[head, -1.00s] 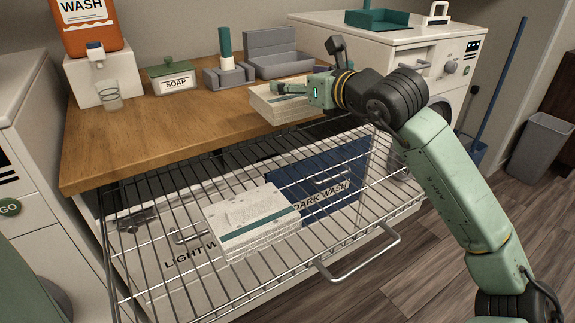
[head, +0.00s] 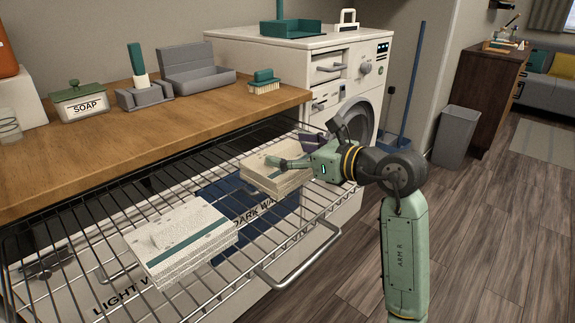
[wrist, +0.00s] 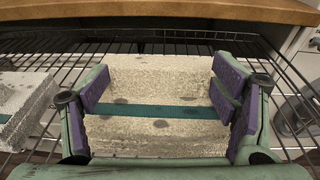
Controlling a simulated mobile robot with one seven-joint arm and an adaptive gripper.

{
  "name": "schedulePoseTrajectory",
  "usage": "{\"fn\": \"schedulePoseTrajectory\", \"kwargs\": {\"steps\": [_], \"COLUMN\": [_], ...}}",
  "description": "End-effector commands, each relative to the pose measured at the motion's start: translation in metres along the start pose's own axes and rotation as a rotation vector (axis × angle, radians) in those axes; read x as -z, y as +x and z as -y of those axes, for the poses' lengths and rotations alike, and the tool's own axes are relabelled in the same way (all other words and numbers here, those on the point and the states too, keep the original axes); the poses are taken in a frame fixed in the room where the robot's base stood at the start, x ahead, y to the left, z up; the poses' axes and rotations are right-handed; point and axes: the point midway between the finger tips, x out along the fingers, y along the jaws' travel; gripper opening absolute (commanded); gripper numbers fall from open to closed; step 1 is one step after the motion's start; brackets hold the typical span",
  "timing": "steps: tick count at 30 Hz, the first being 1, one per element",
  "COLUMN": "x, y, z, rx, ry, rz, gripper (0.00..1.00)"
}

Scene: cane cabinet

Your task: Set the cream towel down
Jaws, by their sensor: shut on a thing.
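A folded cream towel with a teal stripe (head: 272,170) is between the fingers of my gripper (head: 301,163). It is at the right part of the pulled-out wire rack (head: 211,270), low over or on the wires; I cannot tell whether it touches them. In the wrist view the towel (wrist: 160,136) fills the space between the purple finger pads (wrist: 162,91), which press on its two sides. Grey spots show on it. A second folded towel with a teal stripe (head: 180,240) lies on the rack to the left.
A wooden counter (head: 130,130) lies behind the rack, with a soap box (head: 82,104), grey trays and a brush (head: 264,82). The white washer (head: 300,58) stands behind right. A rack handle (head: 300,262) juts out in front. A bare strip of wires separates the towels.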

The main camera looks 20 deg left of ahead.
Motion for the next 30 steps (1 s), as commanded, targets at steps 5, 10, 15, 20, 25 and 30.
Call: {"fn": "schedulePoseTrajectory", "kwargs": {"steps": [5,10,15,20,25,30], "x": [0.025,0.029,0.030,0.033,0.033,0.033], "y": [0.005,0.006,0.006,0.007,0.007,0.007], "z": [-0.001,-0.001,0.000,-0.001,0.000,0.000], "rx": [-0.002,0.000,0.000,-0.001,0.000,0.000], "ry": [0.003,-0.001,0.000,0.000,0.001,0.001], "rz": [0.001,0.001,0.001,0.000,0.000,0.000], "gripper": [0.48,0.48,0.48,0.82,0.93,1.00]}}
